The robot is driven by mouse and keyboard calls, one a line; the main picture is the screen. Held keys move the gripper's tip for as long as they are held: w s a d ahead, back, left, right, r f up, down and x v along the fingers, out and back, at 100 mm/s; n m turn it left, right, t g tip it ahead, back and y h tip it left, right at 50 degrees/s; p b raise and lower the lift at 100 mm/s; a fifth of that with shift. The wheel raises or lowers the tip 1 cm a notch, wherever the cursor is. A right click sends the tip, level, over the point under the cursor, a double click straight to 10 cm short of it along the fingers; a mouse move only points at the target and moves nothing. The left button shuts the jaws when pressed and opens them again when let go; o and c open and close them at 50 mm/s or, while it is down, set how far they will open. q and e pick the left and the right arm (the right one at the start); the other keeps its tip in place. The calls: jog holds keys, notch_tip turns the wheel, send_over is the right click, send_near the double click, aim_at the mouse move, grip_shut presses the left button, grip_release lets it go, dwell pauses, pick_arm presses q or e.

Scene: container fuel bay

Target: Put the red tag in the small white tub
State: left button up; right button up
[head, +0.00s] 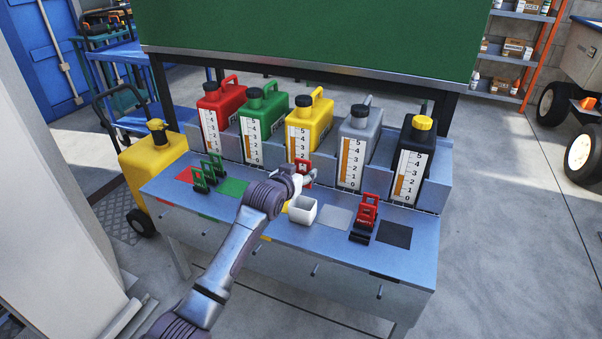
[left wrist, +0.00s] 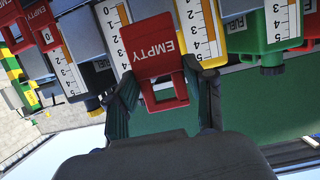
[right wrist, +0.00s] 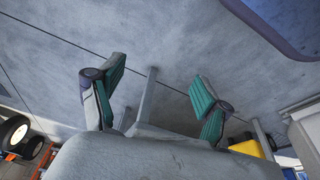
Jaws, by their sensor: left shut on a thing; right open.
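A red tag (head: 303,169) marked EMPTY is held by my left gripper (head: 306,177), above the bench and in front of the yellow can. In the left wrist view the red tag (left wrist: 152,48) sits between the fingers of the left gripper (left wrist: 163,92). The small white tub (head: 302,211) stands upright on the bench, just below the gripper in the head view; the tag is outside it. My right gripper (right wrist: 160,85) is open and empty over the floor in the right wrist view; it is not in the head view.
Red, green, yellow, grey and black fuel cans stand along the back of the bench (head: 270,238). Other red tags (head: 367,210) stand at the right, and green tags (head: 207,172) at the left. A grey square (head: 335,218) lies right of the tub.

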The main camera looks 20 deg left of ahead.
jog(key=shift+r+b, duration=1.1)
jog(key=shift+r, duration=2.75)
pick_arm(q)
jog(key=shift+f+b, duration=2.2)
jog(key=shift+f, duration=2.35)
pick_arm(e)
jog(key=w+a+r+t+y, duration=0.1)
jog(key=w+a+r+t, duration=0.1)
jog(key=w+t, duration=0.3)
jog(key=shift+w+a+r, duration=0.15)
jog(key=shift+w+r, duration=0.35)
jog(key=shift+w, duration=0.35)
pick_arm(q)
jog(key=o, duration=1)
